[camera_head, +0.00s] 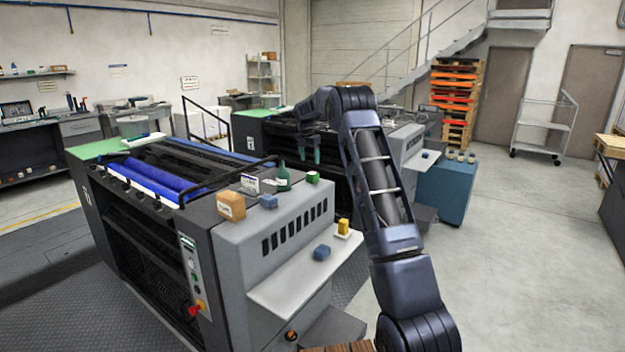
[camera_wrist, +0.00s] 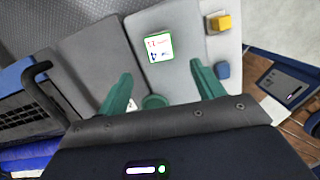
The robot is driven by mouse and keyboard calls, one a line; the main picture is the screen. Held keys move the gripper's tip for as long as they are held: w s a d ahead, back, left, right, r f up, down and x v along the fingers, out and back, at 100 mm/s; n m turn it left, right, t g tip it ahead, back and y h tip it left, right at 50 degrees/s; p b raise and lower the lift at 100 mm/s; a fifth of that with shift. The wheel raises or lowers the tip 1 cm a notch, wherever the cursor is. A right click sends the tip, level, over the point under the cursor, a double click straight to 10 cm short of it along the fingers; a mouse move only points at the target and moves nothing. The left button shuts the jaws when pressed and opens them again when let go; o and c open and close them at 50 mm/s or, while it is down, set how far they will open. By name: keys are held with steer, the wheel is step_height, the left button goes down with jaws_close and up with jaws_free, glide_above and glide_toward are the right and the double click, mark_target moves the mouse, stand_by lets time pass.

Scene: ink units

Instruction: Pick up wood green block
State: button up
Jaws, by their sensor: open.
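The green block (camera_head: 313,177) sits on the grey top of the near machine, close to its far right edge. In the wrist view the green block (camera_wrist: 158,47) shows a white printed top face with a thin green border. My gripper (camera_head: 312,154) is above the machine top, over the block's area. Its two teal fingers are spread apart and empty in the wrist view (camera_wrist: 161,69), and the block lies just beyond their tips, roughly between them. How high the fingers are above it is hard to tell.
A tan box (camera_head: 231,206), a blue item (camera_head: 268,202) and a white card (camera_head: 249,184) are nearby. A lower shelf holds a blue block (camera_head: 321,253) and a yellow block (camera_head: 343,227).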

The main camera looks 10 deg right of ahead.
mark_target(312, 173)
steer(key=f, duration=0.3)
steer(key=d+f, duration=0.1)
steer(key=f, duration=0.2)
steer(key=w+f, duration=0.1)
steer(key=f, duration=0.2)
steer(key=shift+w+d+f, duration=0.1)
steer(key=shift+d+f, duration=0.15)
steer(key=shift+d, duration=0.05)
steer(key=c, duration=1.1)
